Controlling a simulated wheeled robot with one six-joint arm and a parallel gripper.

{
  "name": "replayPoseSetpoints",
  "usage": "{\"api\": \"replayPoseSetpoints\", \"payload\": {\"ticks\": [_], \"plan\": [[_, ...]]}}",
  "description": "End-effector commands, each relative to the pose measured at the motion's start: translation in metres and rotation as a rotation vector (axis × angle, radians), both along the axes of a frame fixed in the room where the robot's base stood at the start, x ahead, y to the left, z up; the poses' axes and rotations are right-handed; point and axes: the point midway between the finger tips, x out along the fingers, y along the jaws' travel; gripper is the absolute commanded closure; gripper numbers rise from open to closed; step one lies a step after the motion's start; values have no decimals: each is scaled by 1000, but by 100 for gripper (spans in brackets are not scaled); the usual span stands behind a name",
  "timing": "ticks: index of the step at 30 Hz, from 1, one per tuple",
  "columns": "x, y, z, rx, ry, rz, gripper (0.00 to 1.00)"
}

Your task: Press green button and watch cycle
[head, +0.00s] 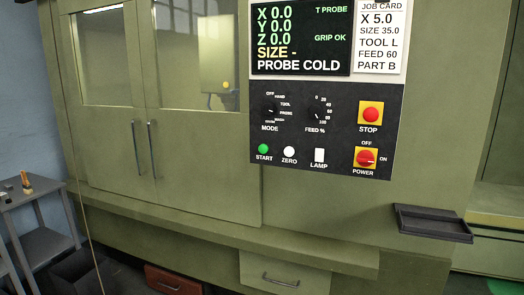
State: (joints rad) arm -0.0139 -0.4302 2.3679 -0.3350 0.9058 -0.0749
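The green START button (263,148) is a small round button at the lower left of the black control panel (340,135) on a large olive-green machine. The display (300,38) above it reads X 0.0, Y 0.0, Z 0.0, T PROBE, GRIP OK, SIZE - and PROBE COLD. Two windowed machine doors (200,150) at the left look closed. My gripper is not in view.
The panel also has a white ZERO button (289,152), a LAMP switch (319,156), MODE (270,112) and FEED (317,115) knobs, a red STOP button (370,114) and a red POWER switch (366,158). A dark tray (433,223) juts out at lower right. A grey cart (38,190) stands at left.

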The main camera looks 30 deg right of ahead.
Motion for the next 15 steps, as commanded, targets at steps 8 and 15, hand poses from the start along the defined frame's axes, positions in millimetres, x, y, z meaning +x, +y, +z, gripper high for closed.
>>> {"api": "replayPoseSetpoints", "payload": {"ticks": [8, 15], "plan": [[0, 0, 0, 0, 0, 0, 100], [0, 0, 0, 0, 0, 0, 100]]}}
